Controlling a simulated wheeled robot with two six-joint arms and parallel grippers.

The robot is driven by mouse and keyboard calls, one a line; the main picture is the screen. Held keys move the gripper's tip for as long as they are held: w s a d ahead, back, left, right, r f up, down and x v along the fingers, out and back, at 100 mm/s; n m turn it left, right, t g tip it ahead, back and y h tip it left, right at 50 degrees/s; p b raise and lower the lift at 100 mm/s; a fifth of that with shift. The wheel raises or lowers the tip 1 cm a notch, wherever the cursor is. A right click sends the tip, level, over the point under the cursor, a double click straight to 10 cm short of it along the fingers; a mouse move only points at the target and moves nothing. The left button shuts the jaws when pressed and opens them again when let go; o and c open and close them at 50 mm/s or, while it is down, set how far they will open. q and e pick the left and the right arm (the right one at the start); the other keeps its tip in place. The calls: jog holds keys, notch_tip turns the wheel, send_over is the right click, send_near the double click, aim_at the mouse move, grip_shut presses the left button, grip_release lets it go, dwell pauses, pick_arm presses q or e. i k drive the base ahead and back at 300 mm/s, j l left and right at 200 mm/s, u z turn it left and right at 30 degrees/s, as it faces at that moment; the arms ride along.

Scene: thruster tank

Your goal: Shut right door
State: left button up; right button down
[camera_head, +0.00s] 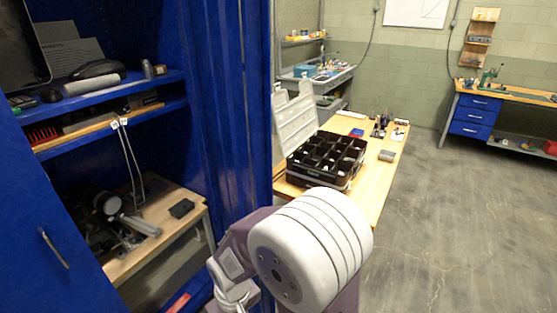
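A tall blue cabinet stands open on the left, with its shelves (150,82) in view. Its right door (230,120) is the tall ribbed blue panel at the right side of the opening. It appears to stand open, and its lower part is partly hidden behind my arm. The left door (25,200) is a blue panel at the lower left with a metal handle (54,248). My arm with a large white joint is in front of the right door's lower edge. Neither gripper's fingers can be seen.
A wooden table (370,185) with a black compartment box (325,158) stands to the right of the cabinet. Inside the cabinet is a low wooden bench (185,215) with equipment. A workbench (480,110) is at the back right. The grey floor (450,230) on the right is clear.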

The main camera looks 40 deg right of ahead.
aim_at(211, 27)
jog(key=i+l, duration=0.1)
jog(key=l, duration=0.45)
jog(key=i+l, duration=0.1)
jog(key=l, duration=0.5)
jog(key=i+l, duration=0.1)
jog(key=l, duration=0.45)
